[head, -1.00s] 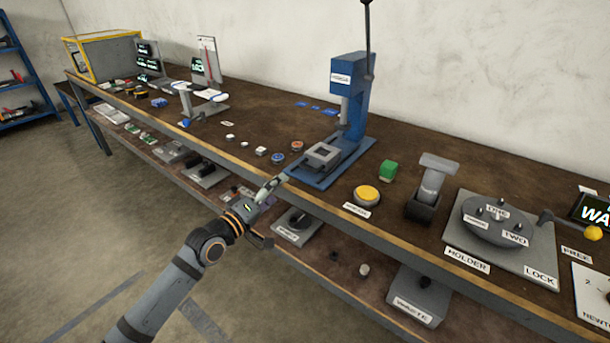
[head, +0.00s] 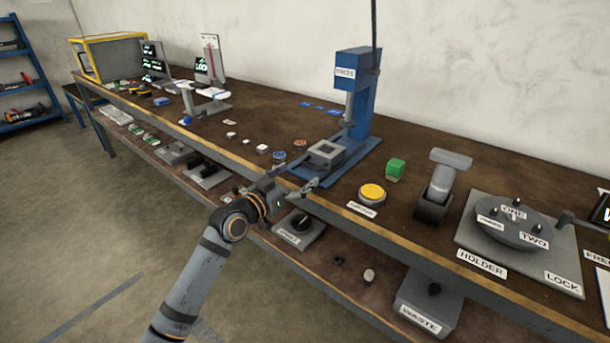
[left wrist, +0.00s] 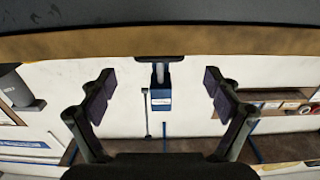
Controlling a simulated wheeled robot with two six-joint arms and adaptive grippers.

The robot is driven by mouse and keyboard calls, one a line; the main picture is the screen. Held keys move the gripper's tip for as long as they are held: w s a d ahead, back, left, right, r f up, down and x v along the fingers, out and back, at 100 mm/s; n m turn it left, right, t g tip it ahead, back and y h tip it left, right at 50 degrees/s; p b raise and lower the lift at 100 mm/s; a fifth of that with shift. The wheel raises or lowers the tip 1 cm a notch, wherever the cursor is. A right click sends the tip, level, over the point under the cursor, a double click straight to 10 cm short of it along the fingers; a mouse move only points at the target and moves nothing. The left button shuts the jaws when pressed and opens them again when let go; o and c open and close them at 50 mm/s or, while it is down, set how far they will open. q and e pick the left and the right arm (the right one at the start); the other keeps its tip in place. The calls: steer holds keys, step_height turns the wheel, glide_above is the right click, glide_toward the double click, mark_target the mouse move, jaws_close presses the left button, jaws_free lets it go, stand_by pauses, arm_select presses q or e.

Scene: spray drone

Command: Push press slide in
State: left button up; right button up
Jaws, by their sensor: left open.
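The blue press (head: 357,95) stands on its blue base plate (head: 338,172) on the bench. The grey slide (head: 325,153), a block with a square recess, sits on the base plate and sticks out in front of the ram. My left gripper (head: 296,181) is open and empty at the bench's front edge, just in front of the slide, apparently apart from it. In the left wrist view, which looks upside down, the press's blue head (left wrist: 161,100) shows between the spread fingers (left wrist: 160,92). My right gripper is not in view.
The yellow button (head: 372,192), a green block (head: 396,169) and a grey stand (head: 438,190) are right of the press. The holder plate (head: 520,250) is farther right. Several small parts lie to the left. The lower shelf holds a waste box (head: 430,298).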

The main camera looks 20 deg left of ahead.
mark_target(314, 163)
arm_select(q)
steer(key=shift+x, duration=1.75)
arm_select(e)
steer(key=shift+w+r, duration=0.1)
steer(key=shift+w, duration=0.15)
arm_select(q)
steer(key=c, duration=1.7)
steer(key=shift+o, duration=0.2)
steer(key=shift+w+d+b, duration=0.1)
steer(key=shift+w+b, duration=0.2)
steer(key=shift+b, duration=0.05)
steer(key=shift+b+x, duration=0.55)
steer(key=shift+x, duration=0.7)
steer(key=shift+w+d, duration=0.15)
steer(key=shift+w, duration=0.25)
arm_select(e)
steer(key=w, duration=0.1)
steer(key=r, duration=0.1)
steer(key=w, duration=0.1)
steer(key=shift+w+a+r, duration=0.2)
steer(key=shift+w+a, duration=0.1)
arm_select(q)
steer(key=o, duration=1.7)
steer(key=shift+c, duration=0.2)
